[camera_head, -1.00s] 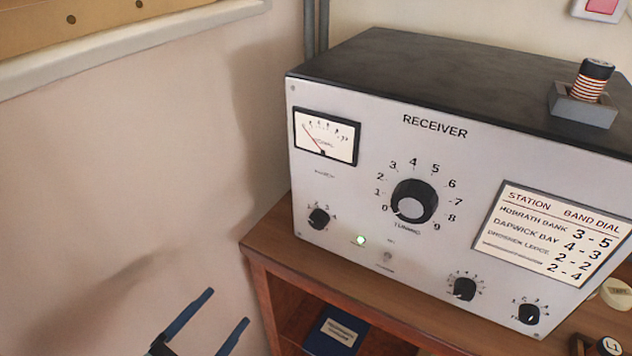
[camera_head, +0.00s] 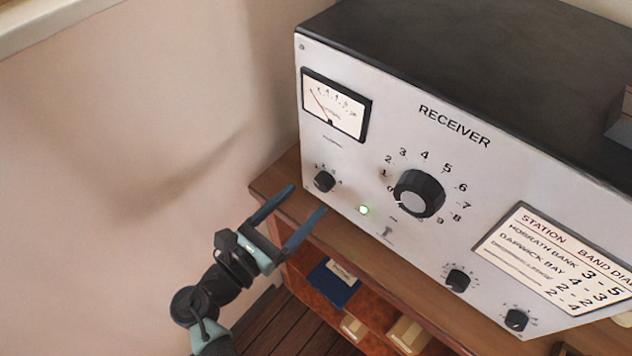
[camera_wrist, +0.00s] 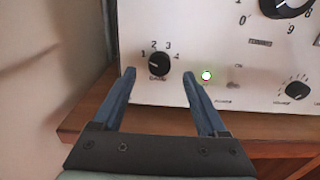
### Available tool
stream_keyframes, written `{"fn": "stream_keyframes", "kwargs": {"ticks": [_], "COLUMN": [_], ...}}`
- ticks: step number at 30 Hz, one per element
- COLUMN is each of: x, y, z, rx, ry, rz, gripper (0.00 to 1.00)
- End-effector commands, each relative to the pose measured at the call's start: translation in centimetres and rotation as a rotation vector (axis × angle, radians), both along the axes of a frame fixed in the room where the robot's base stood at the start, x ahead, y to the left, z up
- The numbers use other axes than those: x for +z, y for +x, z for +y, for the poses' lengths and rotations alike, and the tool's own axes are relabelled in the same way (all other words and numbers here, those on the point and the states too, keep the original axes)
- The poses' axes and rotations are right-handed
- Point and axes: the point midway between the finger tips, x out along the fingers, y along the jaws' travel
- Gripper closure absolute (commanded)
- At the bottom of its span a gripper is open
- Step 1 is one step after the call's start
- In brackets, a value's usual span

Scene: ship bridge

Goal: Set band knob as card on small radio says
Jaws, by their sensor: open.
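The band knob (camera_head: 324,181) is a small black knob at the lower left of the grey receiver (camera_head: 390,110). In the wrist view the band knob (camera_wrist: 159,64) has numbers 1 to 4 around its top; a pale mark seems to lie toward its left side, but I cannot read the setting surely. My gripper (camera_head: 308,199) is open and empty, just in front of and below the knob. In the wrist view its fingertips (camera_wrist: 158,74) lie either side of the knob, apart from it. A station card (camera_head: 548,258) on the receiver lists band and dial numbers. No small radio is in view.
The large tuning knob (camera_head: 419,193), a lit green lamp (camera_head: 364,210), a toggle switch (camera_head: 387,231) and two small knobs (camera_head: 457,280) (camera_head: 516,320) are right of the band knob. The wooden shelf edge (camera_head: 272,190) lies below the receiver. The wall is at left.

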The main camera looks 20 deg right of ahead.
Motion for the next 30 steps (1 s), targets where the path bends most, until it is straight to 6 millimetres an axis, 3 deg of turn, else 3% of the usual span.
{"fn": "stream_keyframes", "kwargs": {"ticks": [7,20,30], "x": [0.1,0.0,0.0], "y": [2.1,2.6,2.6], "z": [-3.2,-3.9,-3.9], "rx": [-0.002,0.0,0.001], "ry": [-0.001,0.001,0.001], "rz": [-0.001,-0.002,-0.002], "gripper": [0.25,0.25,0.86]}}
